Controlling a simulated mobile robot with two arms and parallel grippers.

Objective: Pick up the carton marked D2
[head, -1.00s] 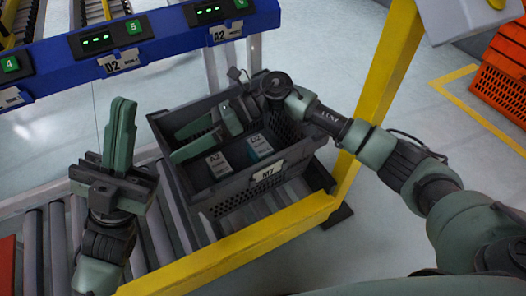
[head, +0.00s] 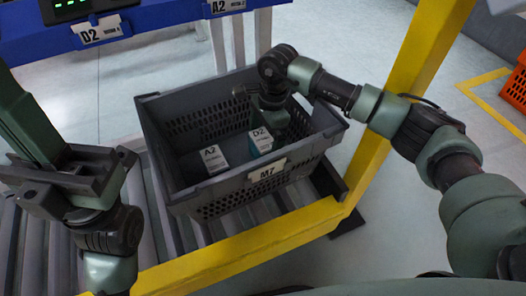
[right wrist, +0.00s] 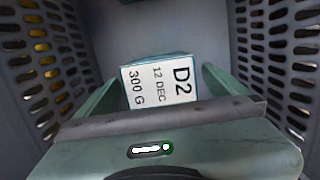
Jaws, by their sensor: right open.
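The carton marked D2 (head: 261,139) stands in the grey tote marked M7 (head: 190,200), its white label facing up. In the right wrist view the D2 carton (right wrist: 158,84) lies between my right gripper's two green fingers. My right gripper (head: 272,118) is open, pointing down into the tote just above the carton; its fingers are mostly hidden in the head view. I cannot tell whether they touch the carton. My left gripper (head: 28,115) points up at the left edge, fingers together and empty, partly cut off.
A carton marked A2 (head: 214,160) stands left of the D2 carton in the same tote. The tote's walls are close around my right gripper. A yellow rail (head: 240,246) runs in front and a yellow post (head: 420,70) rises at the right. A blue shelf beam (head: 165,30) crosses behind.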

